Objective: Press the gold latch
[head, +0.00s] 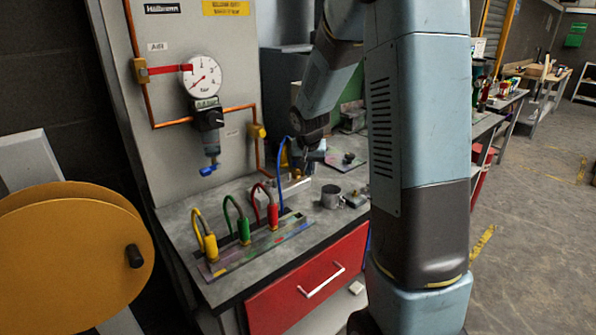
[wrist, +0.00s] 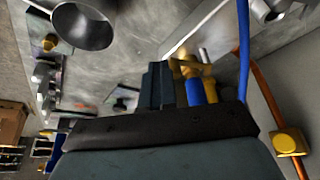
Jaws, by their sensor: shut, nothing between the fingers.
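My gripper (head: 300,163) is low over the bench, at a small pale metal block (head: 289,186) behind the coloured hose connectors. In the wrist view my gripper's dark fingers (wrist: 158,82) are together and empty. A gold piece (wrist: 188,67), which looks like the gold latch, shows just right of the fingertips, by a blue-sleeved brass fitting (wrist: 196,90). In the head view small gold parts show beside the gripper, partly hidden by it. I cannot tell whether the fingers touch the latch.
A blue hose (head: 280,170) hangs close beside my gripper. A grey metal cup (head: 331,196) stands on the bench to the right. Yellow (head: 210,246), green (head: 243,231) and red (head: 272,214) connectors stand in a rail in front. A gauge panel (head: 170,110) rises at the left.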

